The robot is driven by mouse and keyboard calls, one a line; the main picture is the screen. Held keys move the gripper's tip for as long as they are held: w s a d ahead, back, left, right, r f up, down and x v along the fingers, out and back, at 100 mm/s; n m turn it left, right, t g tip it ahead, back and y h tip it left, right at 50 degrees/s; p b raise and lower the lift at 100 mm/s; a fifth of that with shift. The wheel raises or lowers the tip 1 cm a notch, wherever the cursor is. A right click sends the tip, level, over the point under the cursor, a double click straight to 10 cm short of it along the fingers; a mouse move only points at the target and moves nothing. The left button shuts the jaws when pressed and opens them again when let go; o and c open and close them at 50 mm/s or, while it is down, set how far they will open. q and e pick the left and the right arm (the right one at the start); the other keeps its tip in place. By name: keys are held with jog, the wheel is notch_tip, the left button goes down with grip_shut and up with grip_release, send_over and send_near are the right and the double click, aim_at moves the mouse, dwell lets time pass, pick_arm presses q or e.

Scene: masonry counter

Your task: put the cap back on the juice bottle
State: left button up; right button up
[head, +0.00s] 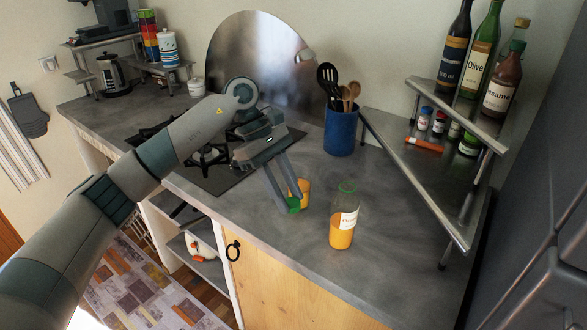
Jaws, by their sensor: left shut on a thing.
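The juice bottle (342,236) stands upright on the grey counter, part full of orange juice, with a white label and a green-tinted rim at its open-looking top. My left gripper (292,204) points down just left of the bottle, apart from it. It is shut on a small green cap (294,204), which is low over the counter; whether it touches the counter I cannot tell. A glass of orange juice (304,188) stands right behind the fingers and is partly hidden by them. My right gripper is not in view.
A blue utensil pot (341,132) stands behind the bottle. A metal corner shelf (422,172) with tall bottles and small jars is at the right. A stove hob (205,165) lies left of the gripper.

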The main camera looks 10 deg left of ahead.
pick_arm(q)
jog(key=s+a+f+m+g+y, duration=0.2)
jog(key=s+f+m, duration=0.1)
jog(key=s+m, duration=0.3)
jog(key=s+a+f+m+g+y, duration=0.1)
jog(key=s+a+f+m+y, duration=0.1)
jog(key=s+m, duration=0.5)
jog(key=s+f+y, duration=0.1)
jog(key=s+f, duration=0.1)
jog(key=s, duration=0.2)
jog(key=shift+a+f+m+g+y, duration=0.15)
jog(key=shift+f+m+g+y, duration=0.15)
jog(key=shift+g, duration=0.1)
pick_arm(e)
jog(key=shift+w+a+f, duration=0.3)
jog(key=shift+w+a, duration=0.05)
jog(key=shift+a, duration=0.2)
pick_arm(q)
jog(key=shift+s, duration=0.1)
